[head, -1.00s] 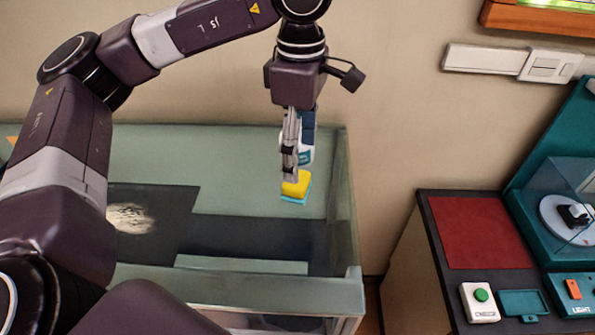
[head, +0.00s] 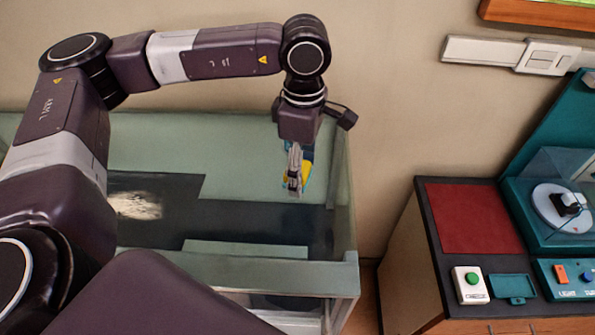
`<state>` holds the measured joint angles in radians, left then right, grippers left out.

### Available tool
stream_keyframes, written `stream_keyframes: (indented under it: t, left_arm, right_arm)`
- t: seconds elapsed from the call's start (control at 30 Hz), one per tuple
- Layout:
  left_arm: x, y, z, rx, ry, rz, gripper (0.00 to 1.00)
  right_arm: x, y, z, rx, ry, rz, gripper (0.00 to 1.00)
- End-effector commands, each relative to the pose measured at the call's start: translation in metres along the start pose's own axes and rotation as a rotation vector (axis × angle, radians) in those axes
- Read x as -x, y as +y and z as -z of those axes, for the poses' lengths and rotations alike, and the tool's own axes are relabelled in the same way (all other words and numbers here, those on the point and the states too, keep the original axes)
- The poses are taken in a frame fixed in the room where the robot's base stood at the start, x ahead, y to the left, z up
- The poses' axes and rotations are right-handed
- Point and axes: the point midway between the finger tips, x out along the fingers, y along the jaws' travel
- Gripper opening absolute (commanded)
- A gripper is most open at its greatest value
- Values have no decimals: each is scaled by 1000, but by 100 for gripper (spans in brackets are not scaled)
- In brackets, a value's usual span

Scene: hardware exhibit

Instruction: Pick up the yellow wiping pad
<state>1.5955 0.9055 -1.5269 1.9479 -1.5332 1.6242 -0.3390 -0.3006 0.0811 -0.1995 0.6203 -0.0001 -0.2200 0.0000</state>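The yellow wiping pad (head: 306,173) lies at the right end of the glass-walled case, partly hidden behind my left gripper's fingers. Yellow shows on both sides of the fingers. My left gripper (head: 294,187) points down over the pad, its fingers overlapping it in the head view. I see the fingers nearly edge-on, so I cannot tell whether they are apart or closed on the pad. My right gripper is not in view.
The case's right glass wall (head: 345,200) stands close to my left gripper. A blue item (head: 309,152) behind the gripper is mostly hidden. A console with a red mat (head: 473,217) and buttons stands at right. A dark panel (head: 240,222) lies inside the case.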

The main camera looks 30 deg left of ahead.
Motion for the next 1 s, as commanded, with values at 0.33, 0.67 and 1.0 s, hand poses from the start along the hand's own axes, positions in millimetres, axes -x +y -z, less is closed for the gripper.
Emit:
stream_keyframes:
  t: [0.33,0.67,1.0]
  left_arm:
    - [1,0,0,0,0,0,23]
    - [7,1,-1,0,-2,-2,22]
    - [31,-27,-8,-7,0,-1,22]
  right_arm:
    - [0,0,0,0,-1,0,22]
    - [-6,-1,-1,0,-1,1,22]
    - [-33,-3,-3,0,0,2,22]
